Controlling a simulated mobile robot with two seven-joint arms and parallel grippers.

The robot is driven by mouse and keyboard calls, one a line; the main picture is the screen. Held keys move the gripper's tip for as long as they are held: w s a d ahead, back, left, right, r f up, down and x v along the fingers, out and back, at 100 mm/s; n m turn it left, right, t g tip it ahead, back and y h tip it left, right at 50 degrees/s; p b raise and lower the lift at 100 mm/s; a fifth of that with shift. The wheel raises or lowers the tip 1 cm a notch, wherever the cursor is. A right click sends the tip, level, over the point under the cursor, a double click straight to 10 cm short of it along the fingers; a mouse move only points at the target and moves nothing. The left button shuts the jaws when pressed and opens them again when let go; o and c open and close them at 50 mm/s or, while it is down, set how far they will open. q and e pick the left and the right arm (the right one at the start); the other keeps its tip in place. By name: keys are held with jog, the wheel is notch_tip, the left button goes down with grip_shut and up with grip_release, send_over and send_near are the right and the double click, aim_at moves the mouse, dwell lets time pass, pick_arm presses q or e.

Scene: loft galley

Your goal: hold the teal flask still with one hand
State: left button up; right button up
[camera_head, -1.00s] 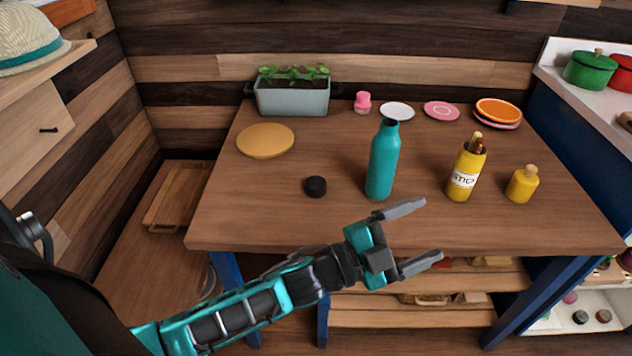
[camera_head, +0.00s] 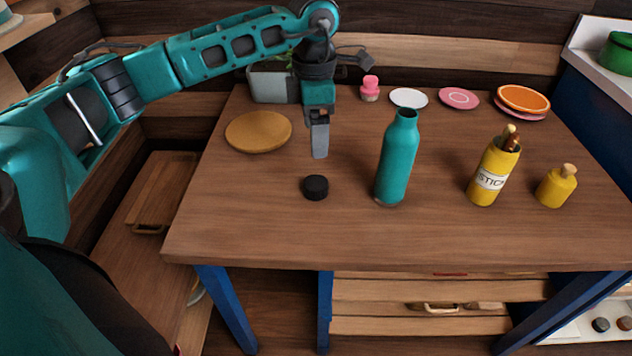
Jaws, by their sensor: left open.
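The teal flask (camera_head: 397,160) stands upright on the wooden table, with its top open. A round black cap (camera_head: 315,187) lies on the table to the left of it. My left gripper (camera_head: 319,150) points down above the table, behind the black cap and to the left of the flask. It is open and empty, seen edge-on so that one finger covers the other. It is apart from the flask. My right gripper is not in view.
A yellow stick holder (camera_head: 492,172) and a yellow corked bottle (camera_head: 556,186) stand right of the flask. A wooden disc (camera_head: 258,131) lies at left. A pink bottle (camera_head: 370,88), a white plate (camera_head: 409,98) and an orange plate (camera_head: 524,98) are behind. The table's front is clear.

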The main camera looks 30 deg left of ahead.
pick_arm(q)
jog(key=shift+a+r, duration=0.15)
jog(key=shift+a, duration=0.1)
send_over(314, 182)
notch_tip(314, 182, down, 8)
jog(key=shift+s+r+b, duration=0.1)
jog(key=shift+b, duration=0.3)
notch_tip(314, 182, down, 5)
jog(key=shift+f, duration=0.1)
dwell(0.4)
